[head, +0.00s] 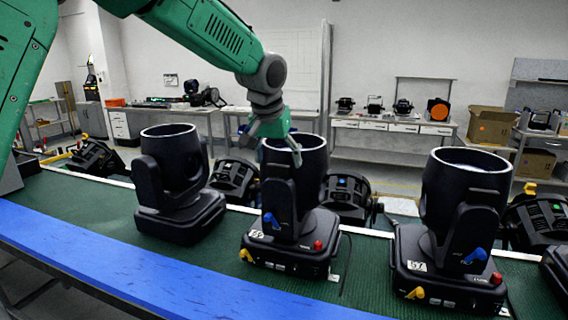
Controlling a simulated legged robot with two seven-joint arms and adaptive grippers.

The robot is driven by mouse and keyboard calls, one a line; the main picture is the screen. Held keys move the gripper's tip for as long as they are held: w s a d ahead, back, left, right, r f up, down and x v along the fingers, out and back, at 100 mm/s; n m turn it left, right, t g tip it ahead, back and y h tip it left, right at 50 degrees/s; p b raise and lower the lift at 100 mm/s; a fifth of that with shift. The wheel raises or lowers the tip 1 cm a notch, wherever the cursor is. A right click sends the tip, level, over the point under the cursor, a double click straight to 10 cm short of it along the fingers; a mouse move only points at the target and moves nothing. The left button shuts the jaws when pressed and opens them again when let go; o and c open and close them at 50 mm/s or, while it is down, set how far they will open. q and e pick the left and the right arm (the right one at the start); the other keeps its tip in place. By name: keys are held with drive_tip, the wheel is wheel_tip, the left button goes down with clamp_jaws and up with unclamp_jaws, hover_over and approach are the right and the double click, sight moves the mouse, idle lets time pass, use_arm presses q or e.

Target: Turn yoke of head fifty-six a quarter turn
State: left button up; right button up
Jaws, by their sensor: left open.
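Three black moving heads stand upright in a row on the green bench top. The middle head (296,185) has a blurred white label (257,234) that I read as probably 56. It has a blue lever (271,220) on its yoke, and a red knob (318,246) and a yellow lever (246,255) on its base. My left gripper (274,142) is open at the top rim of this head, its fingers pointing down. I cannot tell whether they touch the rim. My right gripper is out of view.
The right head (465,190) is labelled 57, with its own blue lever (474,256). An unlabelled-looking head (175,170) stands at left. More black lamps lie behind the bench. A blue strip (130,260) edges the bench front. Green surface is bare between the heads.

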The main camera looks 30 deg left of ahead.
sight(272, 165)
use_arm(q)
drive_tip(key=shift+w+a+f, duration=0.25)
drive_tip(key=shift+a+f, duration=0.65)
drive_tip(key=shift+f, duration=0.35)
drive_tip(key=shift+d, duration=0.2)
drive_tip(key=shift+w+d+r, duration=0.1)
drive_tip(key=shift+d, duration=1.15)
drive_tip(key=shift+c, duration=0.4)
drive_tip(key=shift+d+r, duration=0.1)
drive_tip(key=shift+r, duration=0.05)
drive_tip(key=c, duration=1.4)
drive_tip(key=shift+a, duration=0.3)
clamp_jaws()
drive_tip(key=shift+a, duration=0.6)
drive_tip(key=shift+f, duration=0.2)
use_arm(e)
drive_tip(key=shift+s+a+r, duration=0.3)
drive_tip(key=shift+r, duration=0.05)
